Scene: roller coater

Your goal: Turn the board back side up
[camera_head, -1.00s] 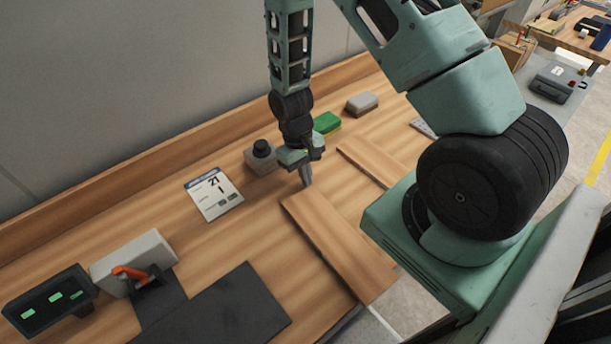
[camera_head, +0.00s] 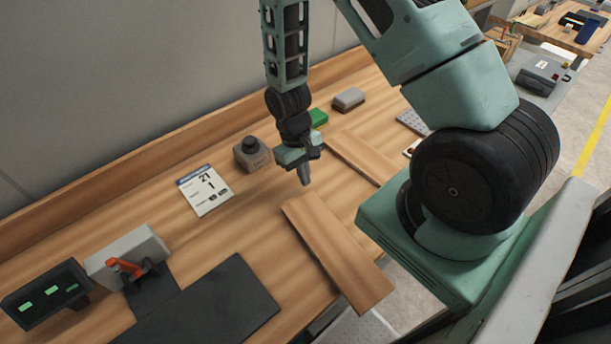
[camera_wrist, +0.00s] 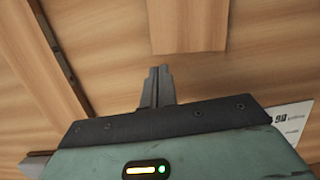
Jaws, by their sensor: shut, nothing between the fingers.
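A flat brown wooden board (camera_head: 338,252) lies on the bench with its near end sticking out past the front edge. Which side is up I cannot tell. My gripper (camera_head: 306,182) points down just past the board's far end, its fingers closed together and empty. In the wrist view the board (camera_wrist: 188,25) is at the top centre, and the shut fingers (camera_wrist: 158,86) are just below its end, to the left of its middle. I cannot tell whether they touch it.
A second wooden strip (camera_head: 362,158) lies beyond the gripper. Bare bench lies between card and board.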

